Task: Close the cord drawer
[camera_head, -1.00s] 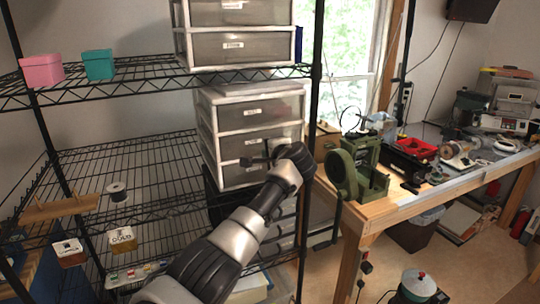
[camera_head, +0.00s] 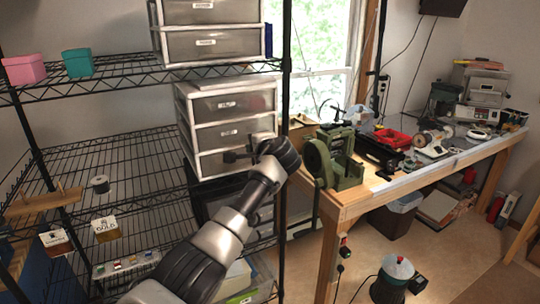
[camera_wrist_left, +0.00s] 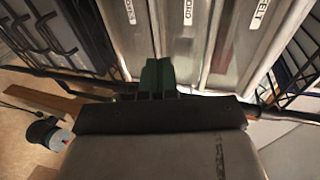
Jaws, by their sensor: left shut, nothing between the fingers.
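A white-framed drawer unit (camera_head: 183,115) with grey fronts stands on the middle wire shelf. Its middle drawer, the cord drawer (camera_head: 212,140), shows a label in the left wrist view, partly readable as "ORD" (camera_wrist_left: 187,17). Its front looks about level with its neighbours; I cannot tell whether a small gap remains. My left gripper (camera_head: 232,156) is shut and empty, in front of the unit's lower part. Its dark fingertips (camera_wrist_left: 157,72) are together before the drawer fronts; contact is unclear. My arm hides part of the bottom drawer. My right gripper is not in view.
A black shelf post (camera_head: 286,60) stands right of the unit. A wooden workbench (camera_head: 350,205) with a green machine (camera_head: 335,160) is to the right. Another drawer unit (camera_head: 210,45) stands on the shelf above. Open floor (camera_head: 440,255) lies front right.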

